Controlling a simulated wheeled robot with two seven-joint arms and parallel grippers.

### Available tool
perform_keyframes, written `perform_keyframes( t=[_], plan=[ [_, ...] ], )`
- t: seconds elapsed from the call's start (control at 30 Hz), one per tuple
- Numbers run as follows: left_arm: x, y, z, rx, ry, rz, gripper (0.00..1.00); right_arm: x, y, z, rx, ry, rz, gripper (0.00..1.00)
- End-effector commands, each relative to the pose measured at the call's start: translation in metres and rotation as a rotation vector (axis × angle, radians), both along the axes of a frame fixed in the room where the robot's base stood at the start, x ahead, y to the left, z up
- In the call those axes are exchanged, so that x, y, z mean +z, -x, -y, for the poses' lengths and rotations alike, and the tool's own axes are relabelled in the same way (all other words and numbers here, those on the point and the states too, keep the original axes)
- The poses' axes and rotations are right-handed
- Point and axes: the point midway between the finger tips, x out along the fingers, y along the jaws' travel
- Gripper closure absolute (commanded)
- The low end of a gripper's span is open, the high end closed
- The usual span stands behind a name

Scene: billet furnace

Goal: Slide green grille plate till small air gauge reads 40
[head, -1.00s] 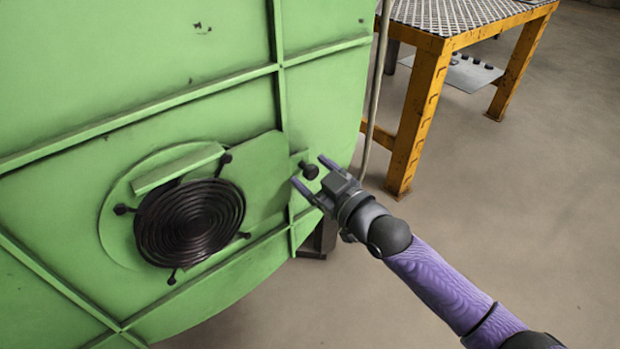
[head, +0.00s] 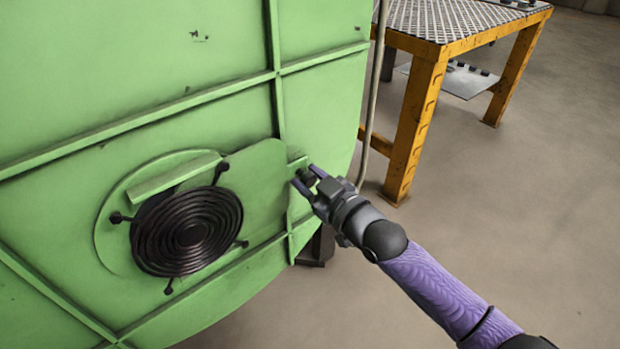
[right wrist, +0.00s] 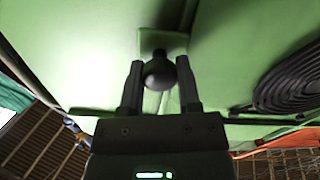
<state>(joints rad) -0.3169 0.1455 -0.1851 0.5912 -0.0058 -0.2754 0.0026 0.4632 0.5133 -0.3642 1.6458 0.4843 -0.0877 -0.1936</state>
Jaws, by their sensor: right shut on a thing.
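The green grille plate (head: 262,185) lies against the green furnace wall, to the right of the round dark ringed grille (head: 187,231). A dark round knob (right wrist: 159,74) on a small green tab sits at the plate's right end. My right gripper (head: 306,177) is at this knob and shut on it; in the right wrist view its two fingers (right wrist: 159,82) stand on either side of the knob. My left gripper is not in view. The small air gauge does not show in either view.
A yellow-legged table (head: 425,110) with a patterned metal top stands at the back right. A thin pale hose (head: 372,110) hangs beside the furnace's right edge. The floor (head: 480,210) to the right is clear.

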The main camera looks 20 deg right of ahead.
Motion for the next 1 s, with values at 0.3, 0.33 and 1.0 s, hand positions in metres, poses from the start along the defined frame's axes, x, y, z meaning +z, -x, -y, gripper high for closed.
perform_keyframes(
  t=[0.3,0.33,1.0],
  plan=[
    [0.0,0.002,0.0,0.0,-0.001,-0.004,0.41,-0.001,0.0,0.0,0.0,0.0,-0.001,1.0],
    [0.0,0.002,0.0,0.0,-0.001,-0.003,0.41,-0.001,0.0,0.0,-0.001,0.001,-0.002,1.0],
    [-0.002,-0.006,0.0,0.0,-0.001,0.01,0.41,-0.001,0.0,0.001,-0.001,0.002,-0.002,1.0]
  ],
)
